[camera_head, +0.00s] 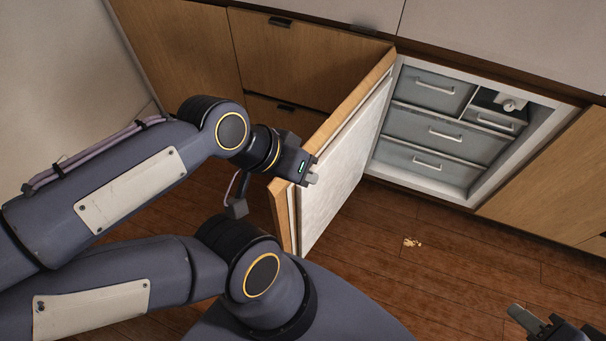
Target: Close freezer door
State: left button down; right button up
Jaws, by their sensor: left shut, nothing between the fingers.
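The freezer door (345,153) stands wide open, hinged at the left side of the freezer. It has a wooden outer panel and a pale inner face turned to the right. The open freezer compartment (427,129) shows grey drawers with light handles. My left gripper (313,177) is shut and empty. It overlaps the door's free edge, with its fingertips in front of the pale inner face; I cannot tell whether it touches. My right gripper (517,315) is at the lower right corner, away from the door and partly cut off by the frame; its finger gap is not clear.
Wooden cabinet fronts (295,58) with dark handles lie behind and left of the door. Another wooden panel (552,185) is right of the freezer. The wooden floor (470,260) is open in front of the freezer, apart from a small pale patch (412,242).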

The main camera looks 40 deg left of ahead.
aim_at(342, 145)
jog(key=j+z, duration=0.1)
jog(key=j, duration=0.3)
jog(key=k+j, duration=0.15)
jog(key=j, duration=0.25)
jog(key=j+z, duration=0.15)
jog(key=j, duration=0.2)
jog(key=k+j+z, duration=0.1)
jog(key=j, duration=0.3)
jog(key=k+j, duration=0.15)
jog(key=j, duration=0.2)
jog(key=k+j, duration=0.2)
jog(key=k+j+z, duration=0.1)
jog(key=k, duration=0.3)
jog(key=i+j+z, duration=0.25)
jog(key=i+j, duration=0.35)
